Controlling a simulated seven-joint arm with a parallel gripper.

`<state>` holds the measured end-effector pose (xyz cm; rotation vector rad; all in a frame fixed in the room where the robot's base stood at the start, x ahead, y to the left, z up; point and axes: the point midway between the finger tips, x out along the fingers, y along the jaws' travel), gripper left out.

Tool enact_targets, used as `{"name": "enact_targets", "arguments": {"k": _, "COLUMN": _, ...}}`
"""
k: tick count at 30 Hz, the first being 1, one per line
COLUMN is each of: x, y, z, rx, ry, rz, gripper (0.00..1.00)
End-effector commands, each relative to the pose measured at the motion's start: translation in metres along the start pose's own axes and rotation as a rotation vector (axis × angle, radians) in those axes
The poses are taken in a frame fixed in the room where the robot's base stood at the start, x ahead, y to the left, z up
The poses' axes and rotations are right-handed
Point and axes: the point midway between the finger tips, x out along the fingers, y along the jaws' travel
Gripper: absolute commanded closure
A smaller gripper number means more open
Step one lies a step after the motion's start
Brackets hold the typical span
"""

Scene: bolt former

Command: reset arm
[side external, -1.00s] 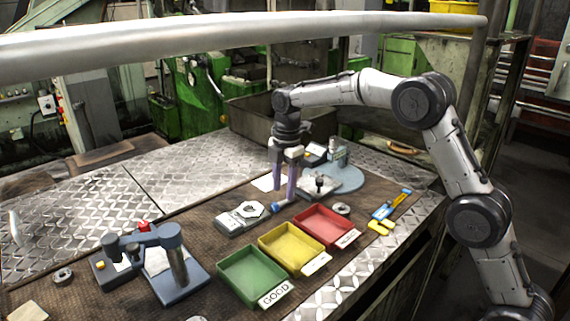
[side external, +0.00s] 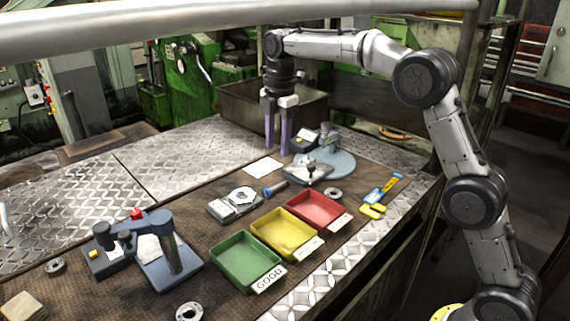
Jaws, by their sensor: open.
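My gripper (side external: 277,152) hangs pointing down above the far part of the work mat. Its two purple fingers are apart and nothing is between them. A bolt with a blue head (side external: 273,189) lies on the mat below and in front of the fingers, beside the grey scale-like device (side external: 237,203). The fingertips are apart from the bolt.
Green (side external: 243,262), yellow (side external: 284,234) and red (side external: 318,209) trays stand along the near edge. A blue-grey press-like device (side external: 160,252) stands at left. A round-based gauge stand (side external: 335,163) is close right of my gripper. A metal bin (side external: 240,104) stands behind.

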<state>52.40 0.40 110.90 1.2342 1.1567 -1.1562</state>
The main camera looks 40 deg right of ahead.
Motion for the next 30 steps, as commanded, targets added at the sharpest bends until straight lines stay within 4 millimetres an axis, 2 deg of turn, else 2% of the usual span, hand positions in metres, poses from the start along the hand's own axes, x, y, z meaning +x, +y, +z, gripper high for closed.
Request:
{"name": "enact_targets", "arguments": {"k": 7, "x": 0.003, "y": -0.04, "z": -0.011, "rx": -0.08, "ry": -0.124, "rz": 0.047, "gripper": 0.53}}
{"name": "enact_targets", "arguments": {"k": 11, "x": -0.006, "y": -0.071, "z": -0.01, "rx": -0.03, "ry": -0.155, "rz": 0.097, "gripper": 0.53}}
{"name": "enact_targets", "arguments": {"k": 17, "x": -0.033, "y": -0.13, "z": -0.002, "rx": 0.269, "ry": -0.098, "rz": 0.18, "gripper": 0.53}}
{"name": "enact_targets", "arguments": {"k": 22, "x": -0.048, "y": -0.188, "z": 0.003, "rx": 0.574, "ry": -0.018, "rz": 0.242, "gripper": 0.53}}
{"name": "enact_targets", "arguments": {"k": 26, "x": -0.05, "y": -0.24, "z": 0.005, "rx": 0.845, "ry": 0.066, "rz": 0.287, "gripper": 0.53}}
{"name": "enact_targets", "arguments": {"k": 30, "x": -0.04, "y": -0.293, "z": 0.005, "rx": 1.135, "ry": 0.168, "rz": 0.318, "gripper": 0.53}}
